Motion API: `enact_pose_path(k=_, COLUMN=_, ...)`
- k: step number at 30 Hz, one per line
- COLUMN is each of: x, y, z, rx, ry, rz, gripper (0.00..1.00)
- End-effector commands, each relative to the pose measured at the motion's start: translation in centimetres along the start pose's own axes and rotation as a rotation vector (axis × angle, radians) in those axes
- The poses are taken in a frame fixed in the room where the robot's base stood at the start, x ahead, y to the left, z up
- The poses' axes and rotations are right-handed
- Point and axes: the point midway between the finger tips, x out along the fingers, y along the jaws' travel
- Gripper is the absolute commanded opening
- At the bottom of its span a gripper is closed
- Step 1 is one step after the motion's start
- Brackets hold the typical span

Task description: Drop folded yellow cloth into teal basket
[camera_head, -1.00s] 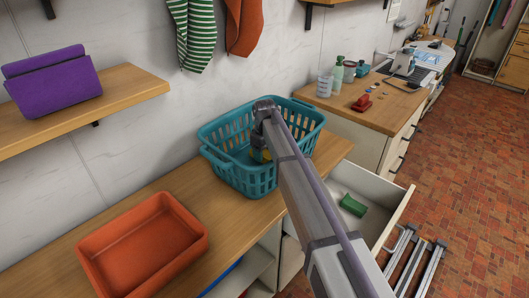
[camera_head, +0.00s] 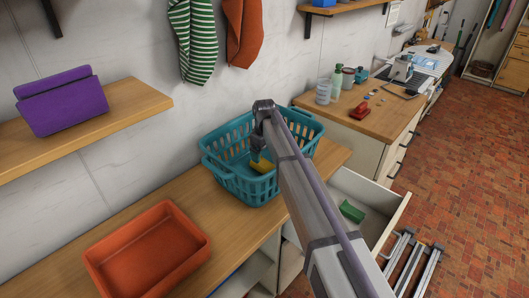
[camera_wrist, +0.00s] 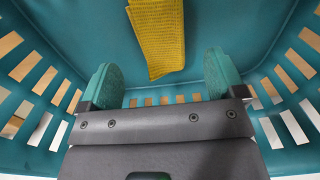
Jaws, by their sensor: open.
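The folded yellow cloth (camera_head: 262,165) is inside the teal basket (camera_head: 250,188), which stands on the wooden counter. In the wrist view the cloth (camera_wrist: 157,38) lies beyond my fingertips, against the teal inside of the basket (camera_wrist: 75,30). My gripper (camera_wrist: 161,78) is open, with its two teal fingers spread apart and nothing between them. In the head view my arm reaches over the basket's right side, pointing down into it, and hides part of the basket. The gripper's fingers are hard to make out there.
An orange tray (camera_head: 148,250) sits on the counter, left of the basket. A drawer (camera_head: 365,200) stands open at the right with a green block (camera_head: 352,211) inside. A shelf (camera_head: 100,130) at the left holds a purple object (camera_head: 62,101). Counter between tray and basket is clear.

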Motion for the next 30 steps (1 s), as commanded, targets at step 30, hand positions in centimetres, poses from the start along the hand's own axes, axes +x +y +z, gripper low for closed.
enact_pose_path(k=30, x=-12.7, y=0.0, z=0.0, rx=0.0, ry=0.0, rz=0.0, gripper=0.89)
